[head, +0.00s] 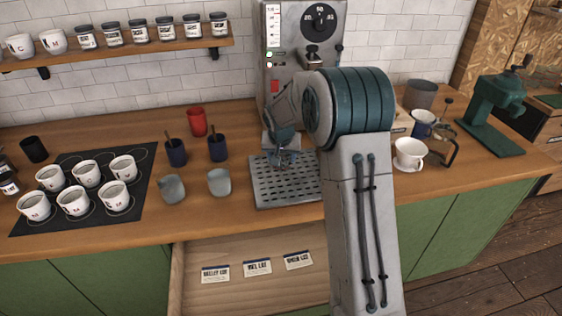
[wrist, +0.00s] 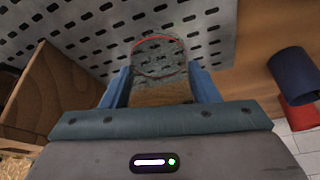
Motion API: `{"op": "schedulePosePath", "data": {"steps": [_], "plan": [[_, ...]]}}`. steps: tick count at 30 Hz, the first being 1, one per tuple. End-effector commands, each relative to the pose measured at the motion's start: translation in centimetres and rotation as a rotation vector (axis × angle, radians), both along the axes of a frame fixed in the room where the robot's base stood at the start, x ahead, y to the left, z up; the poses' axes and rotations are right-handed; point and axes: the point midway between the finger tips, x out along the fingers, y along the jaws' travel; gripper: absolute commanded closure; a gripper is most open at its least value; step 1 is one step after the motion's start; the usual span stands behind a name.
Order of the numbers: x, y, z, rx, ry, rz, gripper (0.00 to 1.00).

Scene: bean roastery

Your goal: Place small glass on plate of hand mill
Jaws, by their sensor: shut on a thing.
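My gripper (head: 283,158) is low over the perforated drip tray of the grey machine in the head view. In the wrist view its two blue fingers (wrist: 163,85) are shut on a small clear glass (wrist: 160,58) with a thin reddish rim line. The perforated tray shows behind and through the glass. In the head view the glass is too small and covered to make out clearly. The green hand mill (head: 497,100) stands at the far right of the counter, on its flat green plate (head: 490,138). The plate looks bare in front, well apart from my gripper.
The drip tray (head: 285,197) is under my gripper. Two grey cups (head: 219,182) stand left. A drawer (head: 250,287) is open below.

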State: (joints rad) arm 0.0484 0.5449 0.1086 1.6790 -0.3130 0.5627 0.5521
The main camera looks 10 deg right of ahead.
Motion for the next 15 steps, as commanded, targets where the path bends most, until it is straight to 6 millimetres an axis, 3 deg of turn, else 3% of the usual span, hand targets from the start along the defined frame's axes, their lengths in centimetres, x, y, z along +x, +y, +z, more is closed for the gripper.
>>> {"op": "schedulePosePath", "data": {"steps": [10,15], "plan": [[0.1,0.0,-3.3,0.001,0.002,-0.001,0.71],[0.2,0.0,-3.5,0.001,-0.001,0.0,0.71]]}}
